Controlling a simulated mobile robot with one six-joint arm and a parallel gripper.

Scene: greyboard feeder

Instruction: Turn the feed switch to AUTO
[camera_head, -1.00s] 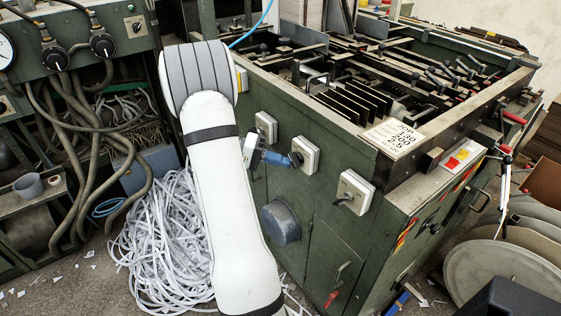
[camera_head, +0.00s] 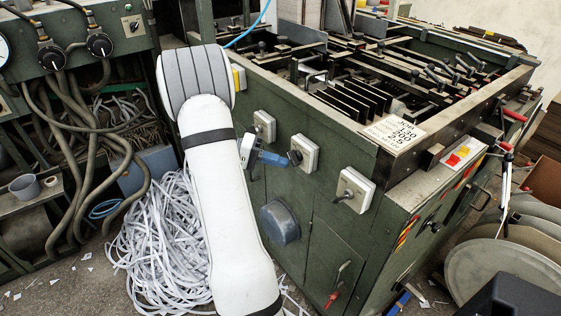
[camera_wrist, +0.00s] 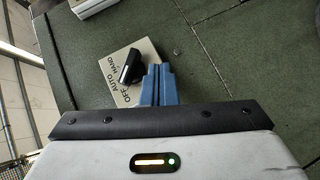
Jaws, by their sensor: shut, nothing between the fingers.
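The feed switch (camera_head: 304,154) is a dark knob on a pale box on the green machine's front, the middle of three such boxes. In the wrist view its black knob (camera_wrist: 131,67) sits on a plate (camera_wrist: 118,70) lettered OFF, AUTO and HAND. The knob's lower end points toward the lettering near AUTO and OFF; I cannot tell which one exactly. My gripper (camera_head: 286,161) is shut, its blue fingers together and empty, just left of the knob. In the wrist view the fingertips (camera_wrist: 159,68) are right beside the knob; I cannot tell whether they touch it.
Another switch box (camera_head: 264,126) is to the left and one (camera_head: 353,190) to the right. Paper strips (camera_head: 160,240) heap on the floor under my arm. Grey discs (camera_head: 494,276) lean at the right.

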